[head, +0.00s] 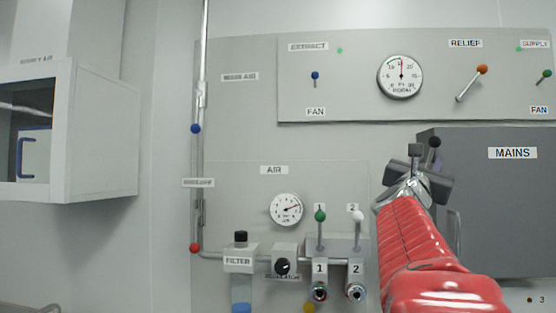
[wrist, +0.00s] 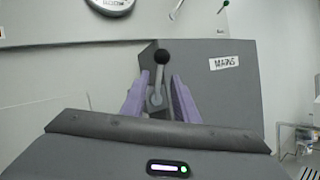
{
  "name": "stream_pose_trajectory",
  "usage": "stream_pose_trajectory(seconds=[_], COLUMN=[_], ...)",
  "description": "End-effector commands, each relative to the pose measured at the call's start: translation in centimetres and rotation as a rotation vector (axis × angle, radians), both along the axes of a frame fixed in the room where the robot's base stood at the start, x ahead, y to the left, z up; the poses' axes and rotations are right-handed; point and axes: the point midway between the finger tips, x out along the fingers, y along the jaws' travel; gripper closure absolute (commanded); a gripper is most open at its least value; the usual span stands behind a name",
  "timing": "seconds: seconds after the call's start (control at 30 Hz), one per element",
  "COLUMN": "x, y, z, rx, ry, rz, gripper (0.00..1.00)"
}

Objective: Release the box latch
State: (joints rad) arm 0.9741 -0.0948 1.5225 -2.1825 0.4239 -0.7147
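The grey box marked MAINS (head: 500,210) stands on the wall at the right of the head view; it also fills the middle of the wrist view (wrist: 225,105). A short grey lever with a black ball knob (wrist: 162,57) is at its left side and looks like the box latch. The knob also shows in the head view (head: 435,142). My gripper (wrist: 160,80) is open, with one purple finger on each side of the lever and gaps visible. In the head view my gripper (head: 417,168) is in front of the box's upper left corner and hides the lever's lower part.
Above is a panel with a gauge (head: 400,76) and an orange-knobbed RELIEF lever (head: 470,82). To the left are the AIR gauge (head: 286,209), a green-knobbed lever (head: 320,217) and a white-knobbed lever (head: 358,218). A glass-fronted cabinet (head: 95,140) is at far left.

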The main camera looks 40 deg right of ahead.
Motion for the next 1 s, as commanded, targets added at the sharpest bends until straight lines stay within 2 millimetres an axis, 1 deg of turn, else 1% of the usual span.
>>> stream_pose_trajectory(seconds=[0.03, 0.1, 0.3, 0.43, 0.7, 1.0], x=[0.0, 0.1, 0.3, 0.3, 0.3, 0.3], y=[-0.7, -1.4, -2.9, -3.2, -3.2, -3.2], z=[0.2, 0.5, 1.1, 1.3, 1.3, 1.3], rx=[0.000, 0.000, 0.000, 0.000, 0.000, 0.000], ry=[0.000, 0.001, 0.001, 0.000, 0.000, 0.000], rz=[-0.002, -0.001, -0.001, 0.000, 0.001, 0.000], gripper=[0.73, 0.73, 0.73, 0.73, 0.73, 0.95])
